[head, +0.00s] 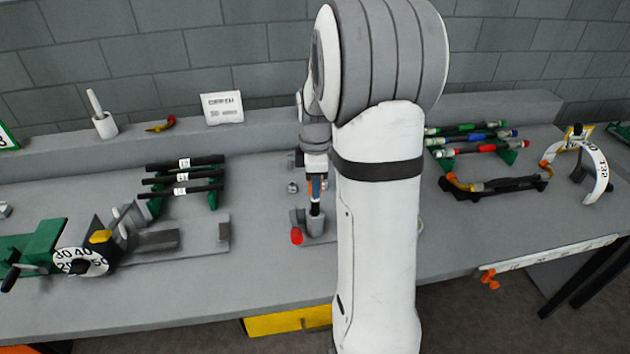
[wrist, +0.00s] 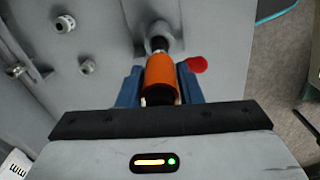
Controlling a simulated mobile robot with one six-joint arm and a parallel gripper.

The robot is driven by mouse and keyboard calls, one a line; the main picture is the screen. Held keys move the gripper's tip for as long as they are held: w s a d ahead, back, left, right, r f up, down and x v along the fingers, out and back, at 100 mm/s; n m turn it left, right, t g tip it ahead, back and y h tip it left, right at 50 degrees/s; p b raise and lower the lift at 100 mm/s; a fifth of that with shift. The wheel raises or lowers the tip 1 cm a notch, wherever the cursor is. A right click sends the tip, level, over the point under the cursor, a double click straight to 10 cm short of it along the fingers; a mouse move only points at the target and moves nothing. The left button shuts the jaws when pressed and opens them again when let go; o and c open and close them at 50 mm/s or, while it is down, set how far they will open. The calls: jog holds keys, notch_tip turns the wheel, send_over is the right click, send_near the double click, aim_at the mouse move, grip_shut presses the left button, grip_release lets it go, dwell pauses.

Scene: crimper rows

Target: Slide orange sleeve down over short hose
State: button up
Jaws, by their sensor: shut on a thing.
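My gripper (wrist: 160,73) has its blue fingers shut on the orange sleeve (wrist: 161,82), one on each side. In the head view my gripper (head: 315,187) points down over the bench, and only a sliver of orange shows between its fingers. The short black hose (head: 315,208) stands upright in a grey holder (head: 315,225), directly below the gripper. In the wrist view the dark hose (wrist: 158,44) shows just beyond the sleeve's far end, in line with it. How much of the hose is inside the sleeve is hidden.
A red knob (head: 296,236) sits beside the holder. Loose metal fittings (wrist: 65,23) lie nearby. A rack of black hoses (head: 185,178) and a green crimper (head: 40,248) with a number dial are left. Coloured hoses (head: 475,140) are right. My arm hides the bench's middle.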

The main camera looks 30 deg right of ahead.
jog(key=shift+f+b, duration=0.65)
jog(key=shift+f, duration=0.4)
jog(key=o, duration=1)
jog(key=shift+r, duration=0.1)
jog(key=shift+o, duration=0.2)
jog(key=shift+r, duration=0.1)
notch_tip(320, 180, up, 8)
jog(key=shift+f, duration=0.2)
